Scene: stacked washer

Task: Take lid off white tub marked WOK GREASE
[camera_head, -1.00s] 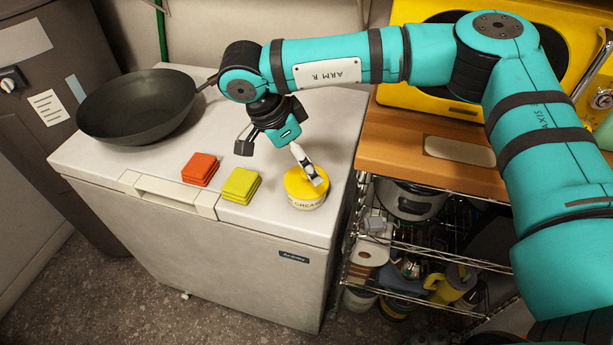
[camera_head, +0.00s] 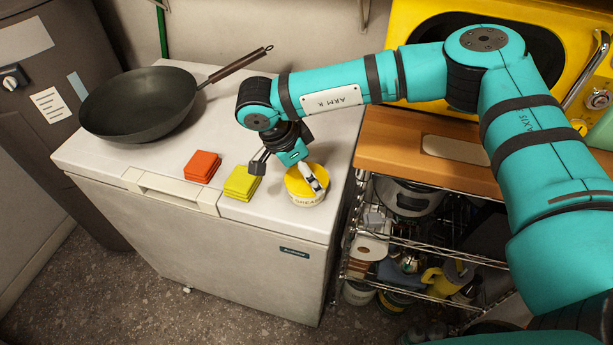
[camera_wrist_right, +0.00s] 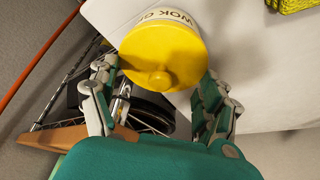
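The white tub (camera_head: 305,202) marked WOK GREASE stands upright near the right front edge of the white chest top. Its yellow lid (camera_head: 293,187) is on it; the wrist view shows the lid (camera_wrist_right: 160,52) with a round knob in the middle. The tub's wall (camera_wrist_right: 165,16) with part of its lettering shows behind it. My right gripper (camera_head: 286,171) is open and empty, one finger over the lid and the other to its left. In the wrist view its fingers (camera_wrist_right: 160,82) are spread to either side of the lid, not closed on the knob. My left gripper is not in view.
Orange sponges (camera_head: 202,166) and yellow sponges (camera_head: 241,183) lie left of the tub, the yellow ones close to a finger. A black wok (camera_head: 140,105) sits at the back left. A wooden board (camera_head: 385,140) on a wire rack (camera_head: 420,252) stands to the right.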

